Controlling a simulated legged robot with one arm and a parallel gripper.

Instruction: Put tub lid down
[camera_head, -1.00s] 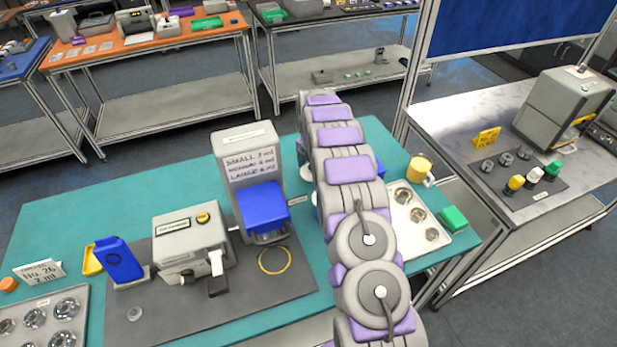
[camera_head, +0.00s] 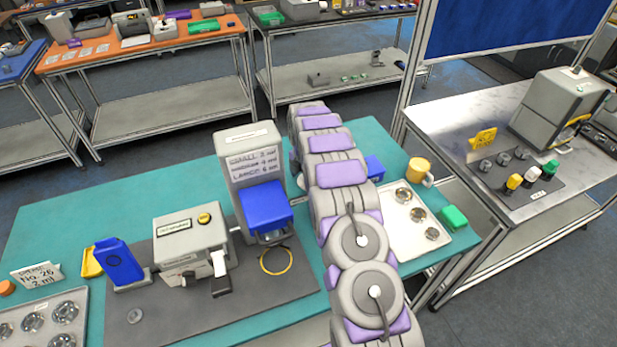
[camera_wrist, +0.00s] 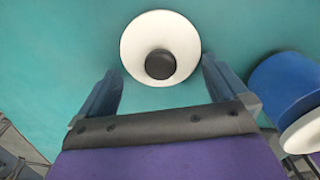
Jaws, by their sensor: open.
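The tub lid (camera_wrist: 137,43) is a round white disc with a black knob in its middle. In the wrist view it lies on the teal table top, just beyond my fingertips. My gripper (camera_wrist: 160,85) is open, its two dark blue fingers apart with nothing held between them. A blue tub (camera_wrist: 283,85) with a white part at its near edge stands to the right in the wrist view. In the head view my arm hides the gripper and most of the lid; a blue piece (camera_head: 374,168) shows just right of the arm.
On the teal table (camera_head: 85,215), a grey dispenser (camera_head: 240,160) with a blue front stands left of my arm. A steel tray (camera_head: 385,235) with metal cups, a yellow mug (camera_head: 418,169) and a green block (camera_head: 453,217) are to the right. Bare teal surface surrounds the lid's left side.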

